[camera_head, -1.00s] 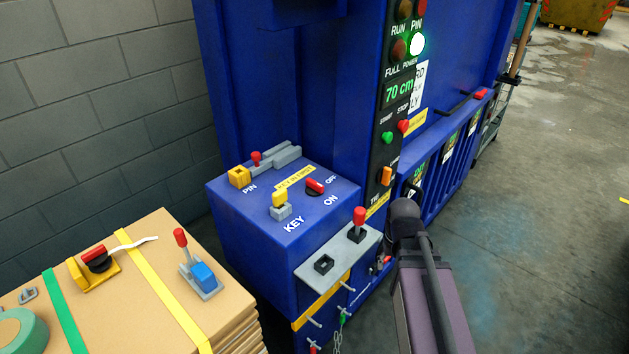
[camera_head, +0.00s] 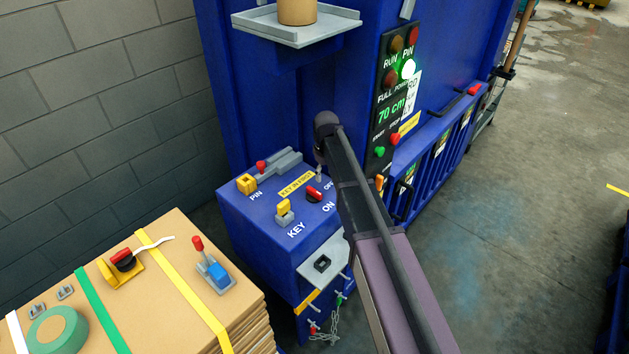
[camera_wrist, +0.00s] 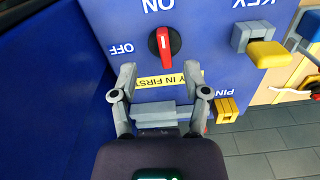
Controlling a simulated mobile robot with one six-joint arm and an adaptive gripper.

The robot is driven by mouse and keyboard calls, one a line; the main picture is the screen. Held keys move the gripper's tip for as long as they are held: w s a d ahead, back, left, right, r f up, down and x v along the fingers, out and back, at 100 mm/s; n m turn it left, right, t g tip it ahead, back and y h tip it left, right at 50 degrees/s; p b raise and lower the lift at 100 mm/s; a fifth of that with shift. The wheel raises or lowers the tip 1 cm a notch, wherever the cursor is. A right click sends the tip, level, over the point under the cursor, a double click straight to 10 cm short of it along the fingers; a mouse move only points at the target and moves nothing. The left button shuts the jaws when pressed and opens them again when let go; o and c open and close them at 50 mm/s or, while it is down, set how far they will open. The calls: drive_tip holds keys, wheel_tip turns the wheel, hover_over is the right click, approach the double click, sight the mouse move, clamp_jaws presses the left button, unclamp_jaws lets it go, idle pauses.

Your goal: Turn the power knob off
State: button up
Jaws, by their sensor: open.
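The power knob (camera_head: 314,194) is a black dial with a red handle on top of the blue control box (camera_head: 250,220). In the wrist view the knob (camera_wrist: 164,43) sits upside down to me; its red handle lies along the line towards ON, with OFF printed to its left. My gripper (camera_wrist: 161,72) is open, its two grey fingers spread on either side below the knob in the picture, apart from it and holding nothing. In the head view my arm hides most of the gripper; a grey finger shows (camera_head: 320,172) just behind the knob.
A yellow key (camera_head: 284,207) stands left of the knob, and a yellow pin block (camera_head: 246,183) with a red-topped latch (camera_head: 262,167) lies behind. The indicator panel (camera_head: 393,100) rises at the right. A cardboard stack (camera_head: 180,310) with loose parts is at the left front.

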sight(315, 191)
drive_tip(key=shift+n, duration=0.6)
drive_tip(key=w+a+r, duration=0.1)
drive_tip(key=a+p, duration=0.1)
drive_tip(key=w+a+r, duration=0.1)
drive_tip(key=shift+w+a+r+p, duration=0.3)
drive_tip(key=shift+a, duration=0.05)
drive_tip(key=shift+f, duration=0.1)
wheel_tip(315, 191, down, 14)
drive_tip(key=b, duration=1.3)
drive_tip(key=shift+r+b, duration=0.25)
drive_tip(key=shift+b, duration=0.15)
clamp_jaws()
drive_tip(key=shift+d, duration=0.15)
